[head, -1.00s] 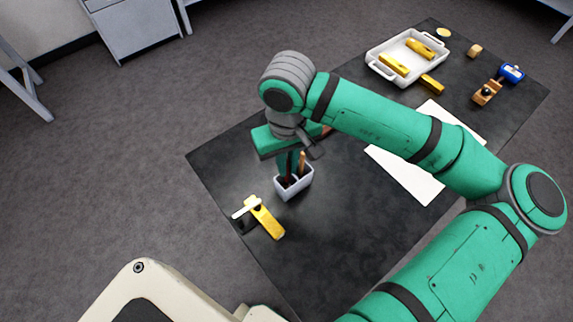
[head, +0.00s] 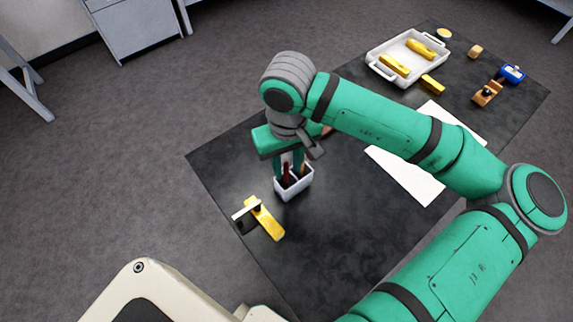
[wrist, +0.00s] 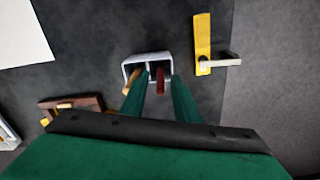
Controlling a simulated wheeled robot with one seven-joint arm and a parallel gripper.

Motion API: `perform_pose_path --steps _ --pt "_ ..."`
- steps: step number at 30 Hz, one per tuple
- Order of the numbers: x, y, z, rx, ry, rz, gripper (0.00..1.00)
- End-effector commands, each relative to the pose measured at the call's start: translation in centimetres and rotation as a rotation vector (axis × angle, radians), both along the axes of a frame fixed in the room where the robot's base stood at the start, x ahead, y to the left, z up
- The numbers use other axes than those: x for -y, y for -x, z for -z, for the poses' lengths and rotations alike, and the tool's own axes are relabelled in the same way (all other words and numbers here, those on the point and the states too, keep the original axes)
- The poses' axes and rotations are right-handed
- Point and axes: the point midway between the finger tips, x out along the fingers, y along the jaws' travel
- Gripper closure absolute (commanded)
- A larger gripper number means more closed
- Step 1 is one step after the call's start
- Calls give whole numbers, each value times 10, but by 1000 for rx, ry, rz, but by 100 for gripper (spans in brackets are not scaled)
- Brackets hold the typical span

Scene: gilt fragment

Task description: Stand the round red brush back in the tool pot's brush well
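The white tool pot (head: 294,187) stands upright on the dark table mat, and it also shows in the wrist view (wrist: 147,58). The round red brush (head: 287,174) stands in the pot, its red handle (wrist: 160,82) rising in the right-hand compartment of the wrist view. My gripper (head: 290,168) is above the pot, pointing down. Its two fingers (wrist: 160,88) are apart on either side of the red handle, with visible gaps. A tan wooden handle (wrist: 131,82) stands in the other compartment. The brush's lower end is hidden inside the pot.
A yellow tool (head: 265,219) with a pale bar lies left of the pot. A white sheet (head: 408,172), a white tray (head: 375,67) with yellow pieces, and a blue-and-wood tool (head: 511,74) lie farther right. A brown object (wrist: 78,104) is partly hidden by my gripper.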

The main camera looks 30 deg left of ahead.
Motion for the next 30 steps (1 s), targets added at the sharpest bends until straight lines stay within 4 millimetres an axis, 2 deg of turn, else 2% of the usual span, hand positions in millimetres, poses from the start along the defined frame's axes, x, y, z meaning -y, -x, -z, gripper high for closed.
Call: perform_pose_path --steps 9,15,21,30 --pt "0 -1 -62 4 0 1 72" --pt "-1 0 -94 3 -1 0 72" --pt "-1 0 -110 0 0 -1 72" --pt "-1 1 -112 -1 -1 -1 72"
